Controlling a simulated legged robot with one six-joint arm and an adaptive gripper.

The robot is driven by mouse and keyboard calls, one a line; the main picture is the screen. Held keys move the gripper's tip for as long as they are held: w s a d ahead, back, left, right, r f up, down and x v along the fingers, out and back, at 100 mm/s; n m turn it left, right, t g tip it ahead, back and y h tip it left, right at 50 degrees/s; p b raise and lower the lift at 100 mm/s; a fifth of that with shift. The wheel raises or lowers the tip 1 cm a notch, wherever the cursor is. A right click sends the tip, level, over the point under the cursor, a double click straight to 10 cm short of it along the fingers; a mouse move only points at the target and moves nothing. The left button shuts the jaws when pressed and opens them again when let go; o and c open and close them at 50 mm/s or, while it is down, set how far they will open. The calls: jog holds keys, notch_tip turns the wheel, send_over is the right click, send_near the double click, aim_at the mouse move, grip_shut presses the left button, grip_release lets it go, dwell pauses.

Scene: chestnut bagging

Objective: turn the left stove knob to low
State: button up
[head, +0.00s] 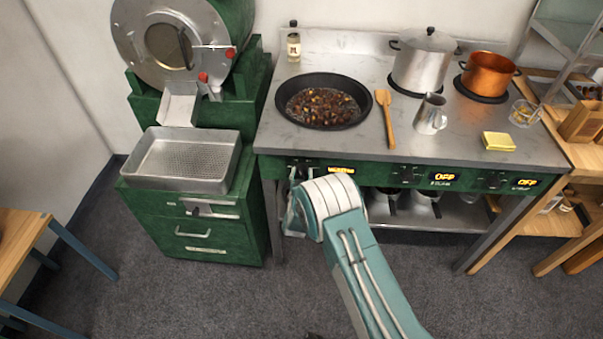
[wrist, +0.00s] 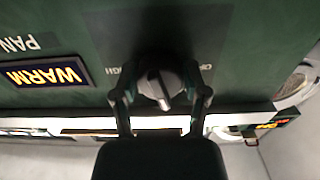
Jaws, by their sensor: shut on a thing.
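In the wrist view the left stove knob (wrist: 158,82), round and grey with a pale pointer line, sits on the dark green stove front. My gripper (wrist: 161,98) has one finger on each side of the knob and is shut on it. The display (wrist: 45,76) beside it, under the label PAN, reads WARM in yellow. Printed knob markings are partly covered. In the head view my gripper (head: 297,205) is at the stove's left front, mostly hidden behind my wrist. The left display (head: 341,170) is lit there but partly covered.
A black pan (head: 322,101) of chestnuts stands on the left burner. A steel pot (head: 424,62) and a copper pot (head: 487,72) stand to its right; their displays read OFF. A wooden spatula (head: 386,120) lies between. A green drawer unit (head: 190,225) stands close to the left.

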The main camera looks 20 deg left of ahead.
jog(key=shift+r, duration=0.1)
jog(key=shift+n, duration=1.4)
jog(key=o, duration=1.1)
jog(key=shift+a, duration=0.1)
jog(key=shift+o, duration=0.2)
jog(key=v, duration=1.1)
jog(key=shift+s, duration=0.4)
